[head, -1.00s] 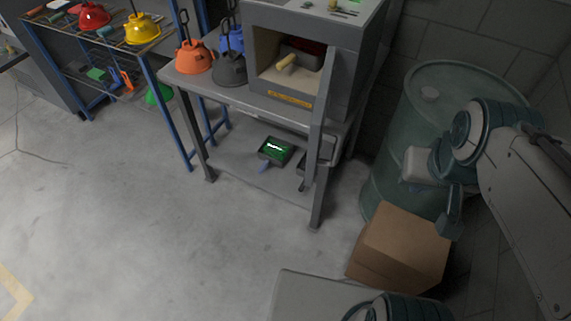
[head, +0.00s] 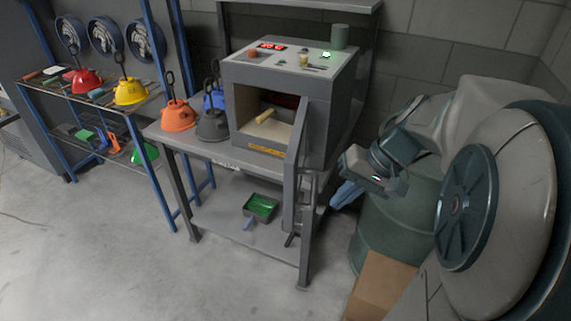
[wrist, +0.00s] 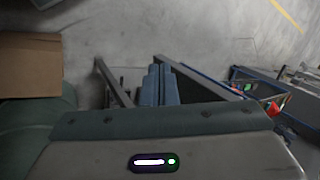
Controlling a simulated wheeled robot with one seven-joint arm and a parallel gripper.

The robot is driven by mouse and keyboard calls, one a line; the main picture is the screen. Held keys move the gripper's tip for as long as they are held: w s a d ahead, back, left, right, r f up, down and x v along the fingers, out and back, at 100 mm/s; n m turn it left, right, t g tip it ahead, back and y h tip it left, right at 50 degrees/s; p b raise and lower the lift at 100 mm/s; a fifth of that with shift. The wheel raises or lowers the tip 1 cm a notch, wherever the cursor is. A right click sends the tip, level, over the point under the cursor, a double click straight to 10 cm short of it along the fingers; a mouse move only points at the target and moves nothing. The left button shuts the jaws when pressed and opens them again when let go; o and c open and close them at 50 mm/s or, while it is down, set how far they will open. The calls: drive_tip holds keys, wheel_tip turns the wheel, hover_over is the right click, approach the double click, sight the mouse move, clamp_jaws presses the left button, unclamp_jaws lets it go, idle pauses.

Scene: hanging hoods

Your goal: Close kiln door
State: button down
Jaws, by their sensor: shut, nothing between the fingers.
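The grey kiln (head: 262,112) stands on a metal table. Its door (head: 296,175) is hinged on the right and swung wide open toward me, seen nearly edge-on. The door handle (head: 309,190) is on the door's right face. My gripper (head: 338,198) is to the right of the door and handle, apart from them as far as I can tell, with its blue fingers together and empty. The fingers also show in the wrist view (wrist: 160,84), between grey bars that I cannot clearly identify.
An orange hood (head: 178,115) and a dark hood (head: 212,126) stand left of the kiln. A green drum (head: 400,220) and a cardboard box (head: 380,285) are at the right, close under my arm. A tray (head: 262,207) lies on the lower shelf. Floor at the front left is clear.

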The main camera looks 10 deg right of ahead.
drive_tip(key=w+d+f+m+t+y+b, duration=0.1)
drive_tip(key=w+d+t+y, duration=0.1)
drive_tip(key=w+d+y, duration=0.3)
drive_tip(key=h+p, duration=0.2)
approach(293, 206)
drive_tip(key=x, duration=0.5)
drive_tip(key=shift+f, duration=0.3)
drive_tip(key=shift+w+a+f+p, duration=0.1)
drive_tip(key=shift+w+a+p, duration=0.05)
drive_tip(key=shift+a+p, duration=0.15)
